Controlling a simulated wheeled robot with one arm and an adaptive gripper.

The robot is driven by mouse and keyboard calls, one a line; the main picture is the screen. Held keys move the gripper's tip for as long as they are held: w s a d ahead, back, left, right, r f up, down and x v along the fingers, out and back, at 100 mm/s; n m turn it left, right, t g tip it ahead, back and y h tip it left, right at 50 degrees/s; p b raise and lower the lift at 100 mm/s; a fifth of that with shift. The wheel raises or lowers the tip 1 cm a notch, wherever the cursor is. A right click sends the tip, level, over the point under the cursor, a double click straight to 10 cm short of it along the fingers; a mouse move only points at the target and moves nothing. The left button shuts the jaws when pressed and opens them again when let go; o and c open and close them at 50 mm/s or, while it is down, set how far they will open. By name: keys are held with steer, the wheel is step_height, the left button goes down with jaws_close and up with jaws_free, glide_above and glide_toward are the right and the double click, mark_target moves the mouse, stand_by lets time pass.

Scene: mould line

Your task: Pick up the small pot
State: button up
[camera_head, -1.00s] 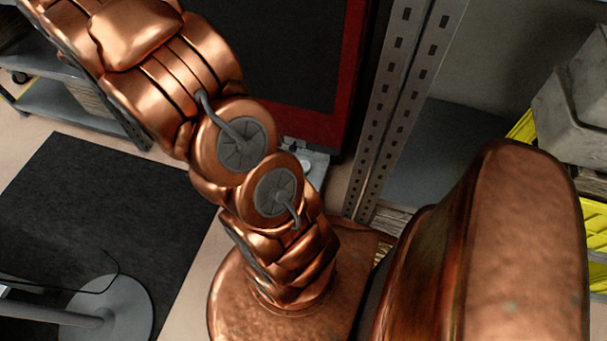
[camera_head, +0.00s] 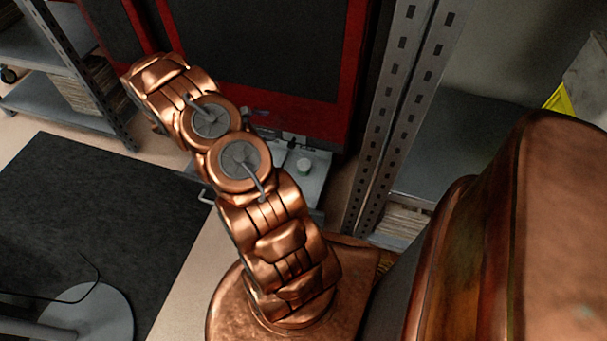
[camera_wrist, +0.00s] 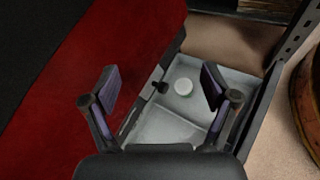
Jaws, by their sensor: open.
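The small pot (camera_wrist: 183,86) is a small, pale round thing in the grey tray (camera_wrist: 237,77), seen from above between my fingers in the wrist view. In the head view the small pot (camera_head: 304,165) stands on the tray (camera_head: 316,186) beside the red-framed cabinet, to the right of my arm. My gripper (camera_wrist: 158,88) is open and empty, with its two fingers spread above the tray. The pot looks some way beyond the fingertips and apart from them.
A red panel (camera_wrist: 110,50) fills the left of the wrist view, close beside the tray. A perforated metal post (camera_head: 395,110) stands right of the tray. A black mat (camera_head: 90,220) lies on the floor at left, with a round base (camera_head: 100,315) on it.

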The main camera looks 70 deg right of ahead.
step_height(320, 180, down, 16)
steer(key=s+d+n+b, duration=0.2)
steer(key=d+b, duration=0.1)
steer(key=b, duration=0.2)
steer(key=n+t+h+b, duration=0.1)
steer(key=n+b, duration=0.1)
steer(key=b, duration=0.1)
glide_toward(306, 165)
steer(key=shift+f, duration=0.35)
steer(key=b+x, duration=0.2)
steer(key=x, duration=0.4)
steer(key=shift+d+f, duration=0.15)
steer(key=shift+d, duration=0.1)
steer(key=shift+b+x, duration=1.7)
steer(key=shift+x, duration=0.95)
steer(key=shift+w+f, duration=0.1)
steer(key=shift+w, duration=0.05)
steer(key=c, duration=1.3)
